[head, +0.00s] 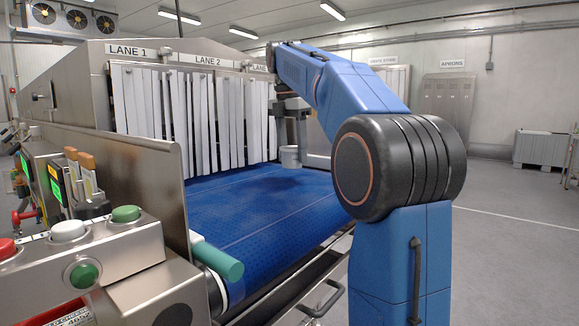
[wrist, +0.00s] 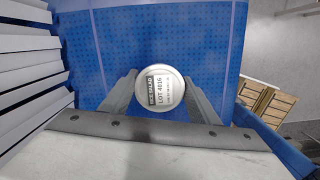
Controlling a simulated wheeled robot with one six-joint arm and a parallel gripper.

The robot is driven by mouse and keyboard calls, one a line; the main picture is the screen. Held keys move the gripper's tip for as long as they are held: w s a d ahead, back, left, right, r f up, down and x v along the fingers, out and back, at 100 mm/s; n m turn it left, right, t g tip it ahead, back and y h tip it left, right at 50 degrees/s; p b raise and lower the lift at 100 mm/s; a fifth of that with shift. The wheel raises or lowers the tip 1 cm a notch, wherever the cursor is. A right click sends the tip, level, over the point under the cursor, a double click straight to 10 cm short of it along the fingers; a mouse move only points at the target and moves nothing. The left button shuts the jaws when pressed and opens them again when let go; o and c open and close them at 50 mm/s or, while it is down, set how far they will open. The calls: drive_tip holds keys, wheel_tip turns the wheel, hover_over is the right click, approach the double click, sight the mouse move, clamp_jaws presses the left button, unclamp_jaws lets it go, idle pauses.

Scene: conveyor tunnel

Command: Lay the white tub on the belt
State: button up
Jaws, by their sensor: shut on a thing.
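The white tub (wrist: 160,92) is seen from above in the wrist view, its round lid bearing a label that reads "RICE SALAD LOT 4016". My gripper (wrist: 161,99) is shut on the tub, with one finger on each side. In the head view the tub (head: 290,158) hangs below my gripper (head: 291,140), over the right part of the blue belt (head: 262,211). I cannot tell whether its base touches the belt. The blue belt (wrist: 212,50) also lies beneath the tub in the wrist view.
White strip curtains (head: 190,115) hang at the belt's far end, under signs for lanes 1 and 2. A steel side panel (head: 140,185) and control box (head: 85,250) stand at the left. A wooden crate (wrist: 266,106) stands beyond the belt's edge. Much of the belt is bare.

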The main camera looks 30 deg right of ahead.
sight(293, 164)
drive_tip(key=shift+f, duration=2.1)
drive_tip(key=o, duration=1.2)
drive_tip(key=shift+f, duration=0.1)
drive_tip(key=shift+o, duration=0.2)
